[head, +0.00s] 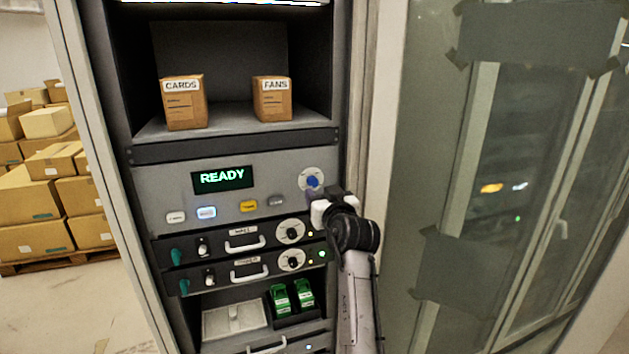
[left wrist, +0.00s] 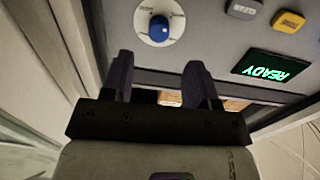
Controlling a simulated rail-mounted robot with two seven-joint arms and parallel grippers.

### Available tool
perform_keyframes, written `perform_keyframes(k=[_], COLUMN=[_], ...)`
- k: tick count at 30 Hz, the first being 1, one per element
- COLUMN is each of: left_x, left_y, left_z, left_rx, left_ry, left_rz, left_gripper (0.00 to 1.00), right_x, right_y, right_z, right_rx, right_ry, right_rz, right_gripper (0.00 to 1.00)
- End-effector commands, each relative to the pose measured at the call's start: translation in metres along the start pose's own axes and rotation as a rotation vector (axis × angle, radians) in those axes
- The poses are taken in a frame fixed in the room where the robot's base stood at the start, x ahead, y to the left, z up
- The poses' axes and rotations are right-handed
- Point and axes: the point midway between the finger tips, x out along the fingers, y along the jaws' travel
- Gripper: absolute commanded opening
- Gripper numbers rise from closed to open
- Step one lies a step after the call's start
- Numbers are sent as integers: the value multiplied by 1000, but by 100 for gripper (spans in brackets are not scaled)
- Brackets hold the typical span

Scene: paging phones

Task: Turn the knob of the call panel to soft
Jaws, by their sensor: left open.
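The call panel (head: 150,200) is the grey front with a green READY display (head: 222,179). Its blue knob (head: 313,182) sits on a white round dial at the panel's right end. In the left wrist view the blue knob (left wrist: 159,27) shows on its white dial, beyond the fingertips and apart from them. My left gripper (head: 318,199) is just below the knob in the head view, and it partly covers the dial's lower edge. In the left wrist view its two dark fingers (left wrist: 158,75) are spread with nothing between them. The dial's markings are too small to read. My right gripper is not in view.
Several buttons, one of them yellow (head: 249,206), line the panel left of the knob. Below are two black drawer units with handles (head: 245,244) and white dials (head: 291,231). CARDS (head: 185,105) and FANS (head: 272,100) boxes stand on the shelf above. A glass door (head: 500,200) is at right.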

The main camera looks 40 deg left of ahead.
Motion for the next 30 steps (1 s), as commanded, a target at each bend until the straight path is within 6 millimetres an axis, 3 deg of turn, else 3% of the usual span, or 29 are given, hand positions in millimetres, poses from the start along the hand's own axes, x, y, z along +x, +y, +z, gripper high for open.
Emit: perform_keyframes(k=[12, 18, 28, 30], left_x=[56, 67, 69, 69], left_y=[1, 1, 1, 1], left_z=[-1, 1, 1, 1], left_rx=[1, 0, -1, -1], left_ry=[0, -1, -1, -1], left_rz=[3, 3, 3, 3], left_gripper=[54, 54, 54, 49], right_x=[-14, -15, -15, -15], right_y=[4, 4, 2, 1], right_z=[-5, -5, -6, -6], right_rx=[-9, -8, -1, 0], right_ry=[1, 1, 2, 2], right_rz=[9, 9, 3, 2], right_gripper=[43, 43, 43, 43])
